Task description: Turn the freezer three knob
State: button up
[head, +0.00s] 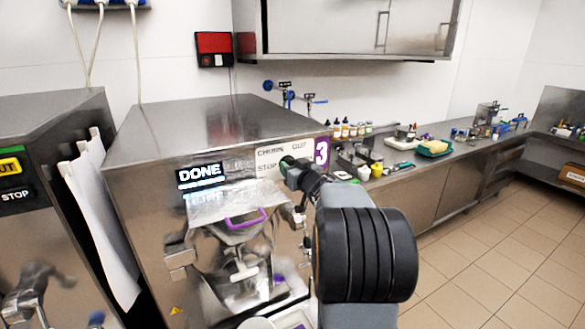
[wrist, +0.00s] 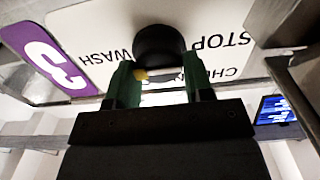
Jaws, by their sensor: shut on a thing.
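Freezer three (head: 140,175) is the steel machine with a purple "3" sign (head: 321,152) and a lit "DONE" display (head: 200,176). Its white knob panel (head: 270,156) reads CHURN, OUT and STOP in the head view. In the wrist view the panel (wrist: 95,22) is upside down and also shows WASH. The round black knob (wrist: 160,42) has a small yellow mark at its lower edge. My gripper (wrist: 160,78) has its green fingers on either side of the knob, shut on it. In the head view my gripper (head: 292,168) is at the panel and hides the knob.
A steel hopper with a purple handle (head: 246,219) is below the panel, close to my arm. Another freezer (head: 50,130) stands at the left. A counter with bottles (head: 345,129) and a green tray (head: 434,149) runs behind at right. Tiled floor (head: 480,255) is clear there.

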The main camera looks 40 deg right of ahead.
jog(key=shift+f+n+b, duration=0.15)
jog(key=shift+n+b, duration=3.3)
jog(key=shift+n, duration=2.5)
jog(key=shift+f+n+b, duration=0.2)
jog(key=shift+n+b, duration=3.3)
jog(key=shift+n, duration=2.4)
jog(key=shift+f+n+b, duration=0.15)
jog(key=shift+n+b, duration=3.3)
jog(key=shift+n, duration=2.5)
jog(key=o, duration=0.9)
